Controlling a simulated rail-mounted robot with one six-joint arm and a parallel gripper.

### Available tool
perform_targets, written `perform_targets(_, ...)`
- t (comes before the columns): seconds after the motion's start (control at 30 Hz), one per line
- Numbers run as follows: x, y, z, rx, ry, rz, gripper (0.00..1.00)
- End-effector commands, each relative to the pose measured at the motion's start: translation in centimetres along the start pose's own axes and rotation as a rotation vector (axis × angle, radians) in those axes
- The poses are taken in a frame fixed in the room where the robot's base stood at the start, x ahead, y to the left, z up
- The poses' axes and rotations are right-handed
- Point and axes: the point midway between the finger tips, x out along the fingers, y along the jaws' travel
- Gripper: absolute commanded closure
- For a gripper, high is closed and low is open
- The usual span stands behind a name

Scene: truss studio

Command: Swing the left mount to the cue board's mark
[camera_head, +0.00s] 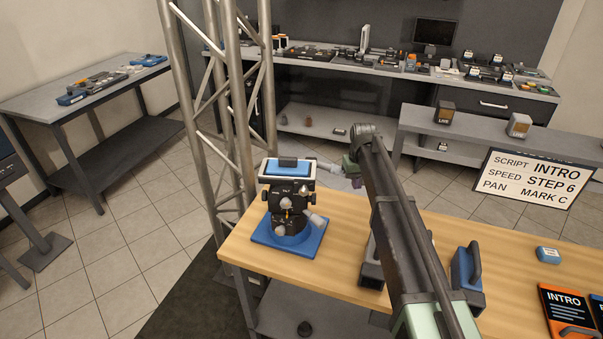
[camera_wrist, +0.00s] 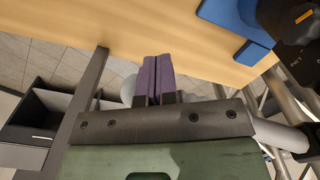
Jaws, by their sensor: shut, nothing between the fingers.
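The left mount (camera_head: 288,213) is a black pan-tilt head standing upright on a blue base plate (camera_head: 265,235) at the table's left end. A silver handle (camera_head: 318,220) sticks out to its right. In the wrist view its blue base (camera_wrist: 240,22) and dark body (camera_wrist: 298,25) show at the upper right. The cue board (camera_head: 533,178) reads "SCRIPT INTRO", "SPEED STEP 6", "PAN MARK C". My gripper (camera_head: 357,184) is beyond the table's far edge, right of the mount and apart from it. Its purple fingers (camera_wrist: 157,75) are shut and empty. The mount's pan marks are too small to read.
My arm crosses the wooden table (camera_head: 340,225) and partly hides a dark grey thing (camera_head: 371,272). A blue block with a dark handle (camera_head: 467,267) stands right of the arm. A small blue box (camera_head: 548,255) and an INTRO card (camera_head: 566,306) lie farther right. A metal truss (camera_head: 232,100) rises behind the mount.

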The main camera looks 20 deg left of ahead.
Motion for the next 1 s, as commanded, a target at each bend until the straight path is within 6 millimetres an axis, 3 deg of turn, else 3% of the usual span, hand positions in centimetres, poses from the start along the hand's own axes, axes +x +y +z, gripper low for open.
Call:
perform_targets(0.6,0.0,-0.2,-2.1,0.000,0.000,0.000,1.00)
perform_targets(1.0,0.0,-0.3,-2.2,0.000,0.000,0.000,1.00)
